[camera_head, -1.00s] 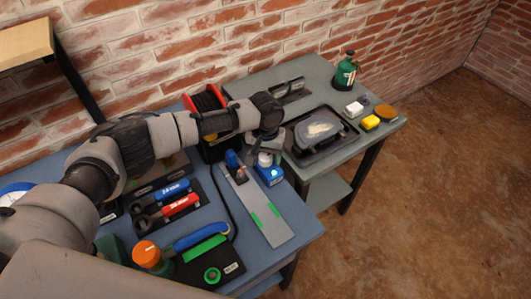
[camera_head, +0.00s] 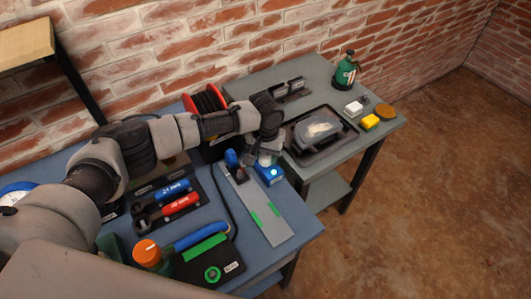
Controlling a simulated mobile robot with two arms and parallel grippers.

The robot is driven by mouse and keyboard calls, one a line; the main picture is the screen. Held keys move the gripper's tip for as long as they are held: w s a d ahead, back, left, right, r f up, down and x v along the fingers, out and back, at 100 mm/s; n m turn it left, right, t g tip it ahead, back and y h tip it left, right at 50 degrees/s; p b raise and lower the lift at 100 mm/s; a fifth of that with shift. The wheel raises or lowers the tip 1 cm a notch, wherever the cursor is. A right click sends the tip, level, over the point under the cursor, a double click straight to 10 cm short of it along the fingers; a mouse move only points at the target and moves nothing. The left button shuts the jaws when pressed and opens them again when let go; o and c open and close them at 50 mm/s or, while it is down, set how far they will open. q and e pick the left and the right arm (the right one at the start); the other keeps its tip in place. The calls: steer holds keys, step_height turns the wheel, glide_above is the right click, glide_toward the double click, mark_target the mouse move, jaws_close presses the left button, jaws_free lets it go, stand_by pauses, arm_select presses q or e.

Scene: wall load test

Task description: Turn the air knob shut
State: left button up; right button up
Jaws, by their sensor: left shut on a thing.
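My left arm reaches across the blue bench. Its gripper (camera_head: 266,151) points down at the bench's far right corner, shut on a small pale knob-like part (camera_head: 265,160) at a blue box (camera_head: 269,173) with a lit spot. The dark wrist and fingers hide most of that part, and I cannot tell how far it is turned. An orange-topped round knob (camera_head: 146,251) with a white mark stands at the bench's front left, beside a blue handle (camera_head: 199,235) and away from the gripper. My right gripper is not in view.
A grey plate with green marks (camera_head: 262,214) lies in front of the box. Blue and red-handled tools (camera_head: 179,204) lie to the left. A red reel (camera_head: 206,103) stands behind. The side table (camera_head: 345,152) holds a dark tray (camera_head: 318,151) and a green bottle (camera_head: 346,70).

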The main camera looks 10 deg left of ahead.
mark_target(266, 155)
arm_select(q)
steer(key=m+p, duration=0.2)
steer(key=m, duration=0.1)
steer(key=shift+r+m, duration=0.15)
steer(key=shift+m, duration=0.25)
steer(key=m+p, duration=0.1)
steer(key=m, duration=0.3)
steer(key=m+p, duration=0.1)
steer(key=m, duration=0.4)
steer(key=shift+w+m, duration=0.1)
steer(key=shift+m, duration=2)
steer(key=o, duration=0.9)
step_height(266, 155, up, 11)
steer(key=shift+f+b, duration=0.2)
steer(key=shift+b, duration=0.4)
